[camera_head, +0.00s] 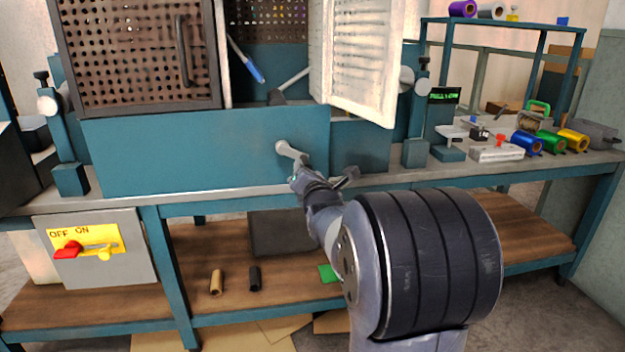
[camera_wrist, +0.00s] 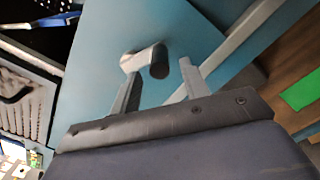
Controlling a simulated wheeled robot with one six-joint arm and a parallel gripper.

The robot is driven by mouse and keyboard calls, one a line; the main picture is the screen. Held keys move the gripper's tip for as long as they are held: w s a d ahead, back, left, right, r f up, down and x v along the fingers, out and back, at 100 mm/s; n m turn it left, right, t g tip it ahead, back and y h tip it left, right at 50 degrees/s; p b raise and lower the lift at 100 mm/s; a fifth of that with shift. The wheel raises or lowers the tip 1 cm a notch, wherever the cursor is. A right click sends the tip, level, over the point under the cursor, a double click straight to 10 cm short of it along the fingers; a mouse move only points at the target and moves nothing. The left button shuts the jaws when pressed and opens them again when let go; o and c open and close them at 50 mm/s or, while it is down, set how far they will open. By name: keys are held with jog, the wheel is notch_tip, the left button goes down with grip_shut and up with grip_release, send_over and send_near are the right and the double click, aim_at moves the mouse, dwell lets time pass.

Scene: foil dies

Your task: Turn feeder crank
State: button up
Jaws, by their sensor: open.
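The feeder crank (camera_head: 288,150) is a light grey arm on the front of a teal machine housing (camera_head: 190,150). In the wrist view the crank (camera_wrist: 138,58) ends in a short, darker round handle (camera_wrist: 158,69). My gripper (camera_head: 322,178) is at the housing front, just below and right of the crank. In the wrist view my gripper (camera_wrist: 160,72) is open, with one finger on each side of the handle's end. I cannot tell whether either finger touches it. My wrist hides part of the bench edge in the head view.
A perforated door (camera_head: 140,55) and an open white louvred door (camera_head: 362,60) stand above the housing. A switch box (camera_head: 140,250) with a red lever hangs at lower left. Foil rolls (camera_head: 550,142) and small tools lie on the right bench. A green piece (camera_wrist: 300,90) lies on the lower shelf.

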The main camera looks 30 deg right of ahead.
aim_at(294, 157)
jog(key=shift+p+v, duration=0.3)
jog(key=shift+v, duration=2.45)
jog(key=b+x, duration=0.1)
jog(key=x, duration=1)
jog(key=shift+b, duration=0.35)
jog(key=shift+s, duration=0.1)
